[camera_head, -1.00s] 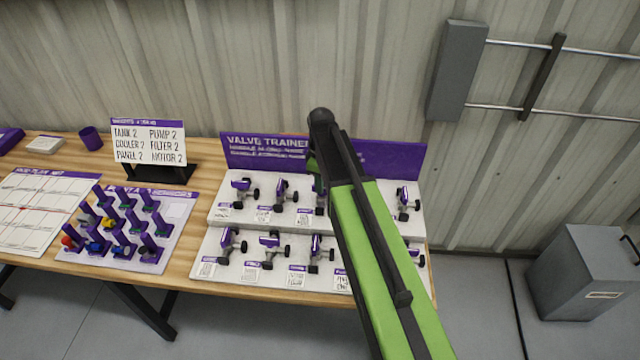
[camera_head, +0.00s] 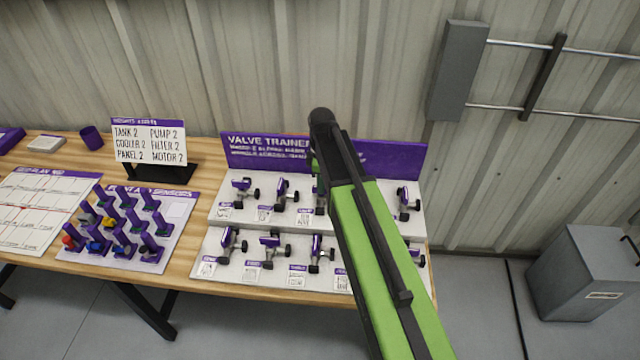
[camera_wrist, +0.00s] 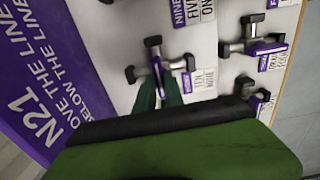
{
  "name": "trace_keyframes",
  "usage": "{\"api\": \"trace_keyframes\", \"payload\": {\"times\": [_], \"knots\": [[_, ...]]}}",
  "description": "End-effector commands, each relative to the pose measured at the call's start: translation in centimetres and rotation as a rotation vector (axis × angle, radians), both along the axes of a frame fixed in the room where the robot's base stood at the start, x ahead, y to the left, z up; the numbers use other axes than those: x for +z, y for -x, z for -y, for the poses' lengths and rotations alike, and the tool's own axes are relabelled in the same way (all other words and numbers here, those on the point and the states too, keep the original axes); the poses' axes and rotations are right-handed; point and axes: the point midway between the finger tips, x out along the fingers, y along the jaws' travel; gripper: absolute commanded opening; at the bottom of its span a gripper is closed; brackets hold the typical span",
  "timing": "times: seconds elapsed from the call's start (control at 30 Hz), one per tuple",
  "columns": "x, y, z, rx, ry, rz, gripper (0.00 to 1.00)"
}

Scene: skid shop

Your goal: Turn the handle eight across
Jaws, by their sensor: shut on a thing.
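The valve trainer (camera_head: 395,160) has a purple back panel and two white steps with several small valves, each with a purple handle and a printed label. In the wrist view, the dark green fingers of my gripper (camera_wrist: 160,94) are closed on the purple handle of one valve (camera_wrist: 174,65). The label beside that valve is only partly readable, so I cannot tell its handle name. Another valve (camera_wrist: 258,47) stands apart to the right.
A tilted sensor board (camera_head: 180,208) and a paper plan (camera_head: 30,215) lie on the wooden bench (camera_head: 208,215) to the left, with a text sign (camera_head: 150,143) behind. A corrugated wall (camera_head: 250,60) stands close behind. A grey bin (camera_head: 580,275) is on the floor at right.

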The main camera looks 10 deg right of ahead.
Motion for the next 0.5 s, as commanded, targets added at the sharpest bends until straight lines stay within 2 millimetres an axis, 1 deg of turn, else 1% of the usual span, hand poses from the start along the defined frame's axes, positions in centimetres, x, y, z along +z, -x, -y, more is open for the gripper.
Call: {"api": "trace_keyframes", "payload": {"times": [0.1, 0.13, 0.27, 0.5], "knots": [[0.0, -0.06, 0.2, 0.0, 0.004, 0.002, 0.0], [0.0, -0.06, 0.2, 0.0, 0.004, 0.002, 0.17], [0.0, -0.06, 0.15, -0.001, 0.002, 0.001, 0.34], [0.0, -0.04, 0.12, -0.001, 0.001, 0.001, 0.35]]}}
